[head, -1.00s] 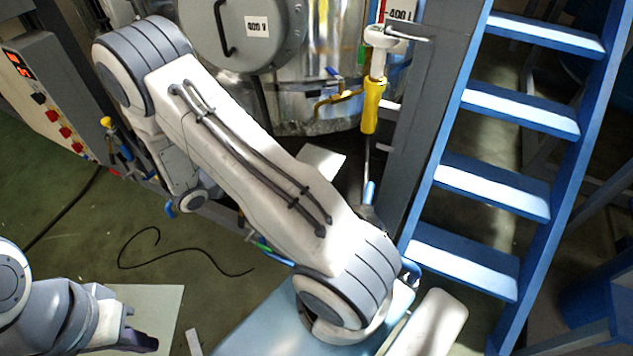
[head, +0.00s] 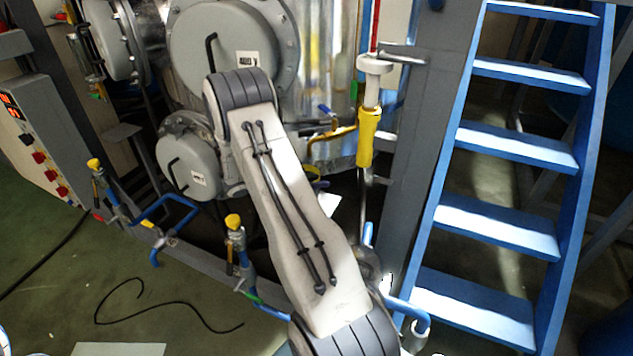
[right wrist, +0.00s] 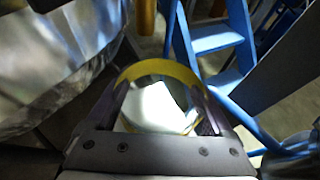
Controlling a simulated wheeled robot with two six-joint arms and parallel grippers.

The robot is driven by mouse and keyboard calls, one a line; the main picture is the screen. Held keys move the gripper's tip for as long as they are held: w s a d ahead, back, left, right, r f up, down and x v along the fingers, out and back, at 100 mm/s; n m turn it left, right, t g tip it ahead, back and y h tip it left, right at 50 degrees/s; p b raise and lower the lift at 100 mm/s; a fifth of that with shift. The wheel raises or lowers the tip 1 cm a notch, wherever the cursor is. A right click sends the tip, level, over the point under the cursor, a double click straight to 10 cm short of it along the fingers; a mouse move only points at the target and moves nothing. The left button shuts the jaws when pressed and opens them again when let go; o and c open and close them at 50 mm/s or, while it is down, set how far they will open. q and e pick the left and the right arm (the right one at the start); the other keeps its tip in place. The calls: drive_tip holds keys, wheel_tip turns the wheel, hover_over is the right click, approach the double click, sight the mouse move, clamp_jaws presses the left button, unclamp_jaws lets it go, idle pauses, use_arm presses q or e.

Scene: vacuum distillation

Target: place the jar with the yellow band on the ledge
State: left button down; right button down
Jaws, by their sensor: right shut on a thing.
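The jar with the yellow band (right wrist: 160,72) is between the fingers of my right gripper (right wrist: 160,95) in the right wrist view. Its yellow band shows as a ring, with a bright white area inside it. My right gripper is shut on the jar. In the head view my right arm's large link hides most of the gripper and jar; a small yellow curve (head: 315,170) beside the link may be the band. My left gripper is out of view. I cannot tell which surface is the ledge.
Metal vessels with round covers (head: 240,40) stand behind my right arm. A yellow-handled rod (head: 367,135) hangs by a grey post (head: 420,130). Blue stairs (head: 515,145) stand on the right. Blue pipes with yellow knobs (head: 234,221) and a control box (head: 40,140) are left.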

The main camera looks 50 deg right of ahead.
drive_tip(key=d, duration=0.1)
drive_tip(key=w+d, duration=0.1)
drive_tip(key=d, duration=0.1)
drive_tip(key=shift+f+b, duration=0.35)
drive_tip(key=shift+f, duration=1.4)
drive_tip(key=shift+f, duration=0.2)
unclamp_jaws()
drive_tip(key=shift+r, duration=0.15)
